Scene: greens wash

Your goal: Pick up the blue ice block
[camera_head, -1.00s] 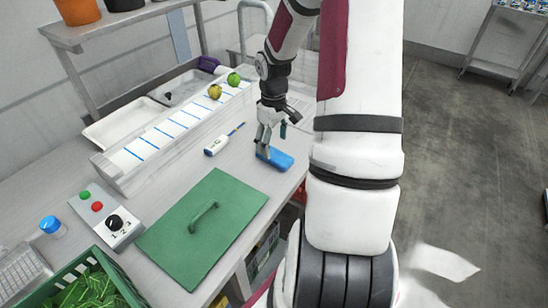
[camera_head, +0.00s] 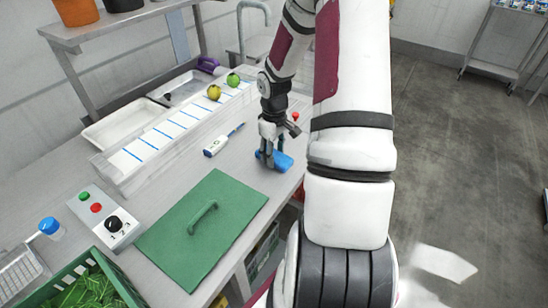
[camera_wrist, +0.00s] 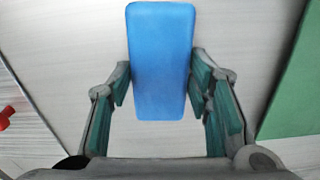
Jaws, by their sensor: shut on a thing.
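The blue ice block (camera_head: 284,162) lies on the steel counter, to the right of the white thermometer-like tool. In the wrist view the blue ice block (camera_wrist: 161,60) is a long rounded slab with its near end between the fingers. My gripper (camera_head: 268,160) is over the block, and its green finger pads touch or nearly touch both long sides. In the wrist view my gripper (camera_wrist: 161,88) is shut on the block. I cannot tell any gap between the block and the counter.
A green board (camera_head: 203,228) with a handle lies in front on the counter. A white digital tool (camera_head: 219,143) lies left of the block. A control box (camera_head: 105,215) and a green crate (camera_head: 92,282) stand at the left. A blue-marked conveyor-like tray (camera_head: 170,130) runs behind.

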